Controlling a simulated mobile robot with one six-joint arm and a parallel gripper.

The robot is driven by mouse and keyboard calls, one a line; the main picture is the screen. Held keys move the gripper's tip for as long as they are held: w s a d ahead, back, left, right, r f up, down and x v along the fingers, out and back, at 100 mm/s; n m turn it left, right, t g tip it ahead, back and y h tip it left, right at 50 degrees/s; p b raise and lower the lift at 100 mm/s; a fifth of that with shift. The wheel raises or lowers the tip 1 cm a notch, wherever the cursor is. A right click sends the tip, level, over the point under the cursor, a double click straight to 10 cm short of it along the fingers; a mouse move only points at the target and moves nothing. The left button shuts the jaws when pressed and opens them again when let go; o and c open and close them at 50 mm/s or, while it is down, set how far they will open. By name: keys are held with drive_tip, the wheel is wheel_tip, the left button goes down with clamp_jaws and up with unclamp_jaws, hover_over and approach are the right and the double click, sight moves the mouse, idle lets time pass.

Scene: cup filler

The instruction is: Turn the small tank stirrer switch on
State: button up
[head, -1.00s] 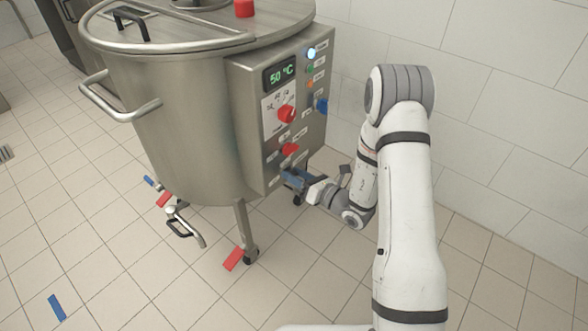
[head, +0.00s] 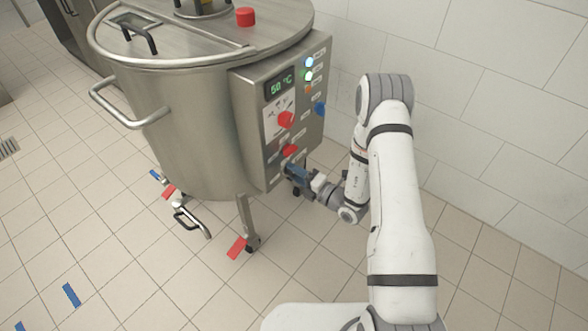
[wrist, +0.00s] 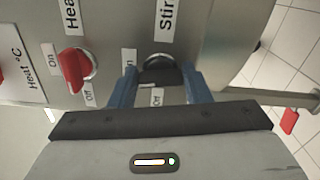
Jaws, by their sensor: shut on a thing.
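The small tank (head: 190,130) is a steel vessel with a control box (head: 250,130) on its right side. The stirrer switch (wrist: 160,70) is a black knob below a label starting "Stir", with "On" and "Off" labels beside it. My gripper (wrist: 160,88) has its blue fingers shut on this switch, one on each side. In the head view my gripper (head: 294,173) is at the bottom of the box and the switch is mostly hidden. A green lamp (head: 309,76) on the box is brightly lit.
A red heat switch (wrist: 75,70) sits beside the stirrer switch. Higher on the box are a red knob (head: 286,119), a blue knob (head: 320,109) and a display reading 50 °C (head: 279,87). A tiled wall (head: 460,110) stands behind my arm.

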drive_tip(key=shift+d+f+m+p, duration=0.15)
drive_tip(key=shift+m+p, duration=0.35)
drive_tip(key=shift+m, duration=0.6)
drive_tip(key=shift+w, duration=0.1)
drive_tip(key=o, duration=0.7)
drive_tip(key=shift+o, duration=1.4)
drive_tip(key=p+v, duration=0.1)
drive_tip(key=v, duration=0.6)
drive_tip(key=shift+s+d, duration=0.3)
